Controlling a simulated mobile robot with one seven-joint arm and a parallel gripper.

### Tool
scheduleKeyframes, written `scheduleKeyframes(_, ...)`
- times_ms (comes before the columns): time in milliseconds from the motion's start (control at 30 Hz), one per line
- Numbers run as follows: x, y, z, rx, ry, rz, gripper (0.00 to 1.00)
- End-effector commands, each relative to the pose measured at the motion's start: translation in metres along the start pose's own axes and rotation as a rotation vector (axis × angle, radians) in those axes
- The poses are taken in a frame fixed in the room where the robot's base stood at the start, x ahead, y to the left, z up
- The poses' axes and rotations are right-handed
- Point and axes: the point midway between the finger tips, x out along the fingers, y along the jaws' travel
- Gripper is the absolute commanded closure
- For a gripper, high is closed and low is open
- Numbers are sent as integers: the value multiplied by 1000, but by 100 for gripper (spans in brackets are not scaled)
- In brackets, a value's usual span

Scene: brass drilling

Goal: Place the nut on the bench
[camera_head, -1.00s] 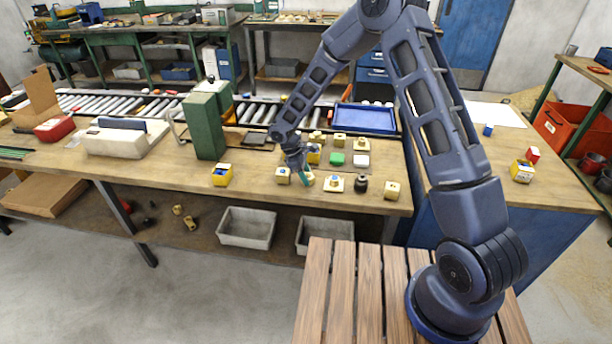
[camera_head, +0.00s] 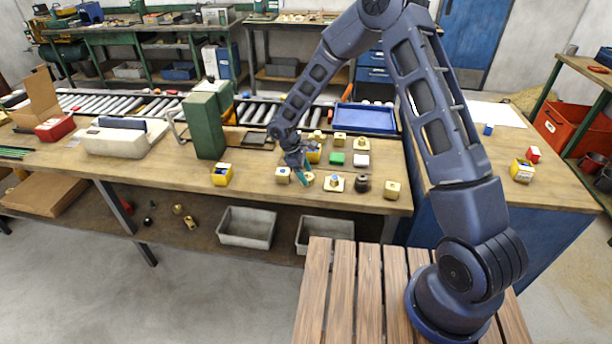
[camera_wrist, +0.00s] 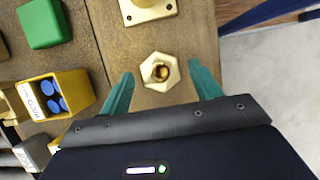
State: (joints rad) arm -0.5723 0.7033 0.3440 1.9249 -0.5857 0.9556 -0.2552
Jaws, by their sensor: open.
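The nut (camera_wrist: 160,72) is a brass hexagonal piece with a dark central hole, lying on the wooden bench (camera_wrist: 95,100) near its edge. It sits between the two teal fingers of my gripper (camera_wrist: 162,88), with a gap on each side. My gripper (camera_head: 303,180) is open and low over the front part of the bench (camera_head: 265,190). In the head view the nut (camera_head: 309,177) is partly hidden by the fingers.
A brass part on a plate (camera_wrist: 146,10), a green block (camera_wrist: 44,22) and a yellow box with blue pieces (camera_wrist: 55,95) lie close by. A dark round part (camera_head: 362,184) and a brass block (camera_head: 392,189) stand to the right. A blue tray (camera_head: 366,118) lies behind.

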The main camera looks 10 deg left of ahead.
Motion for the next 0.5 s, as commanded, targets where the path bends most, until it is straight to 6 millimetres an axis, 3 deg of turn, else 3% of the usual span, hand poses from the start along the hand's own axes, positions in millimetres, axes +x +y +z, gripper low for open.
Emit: scheduleKeyframes(500,-92,0,0,1,1,2,37)
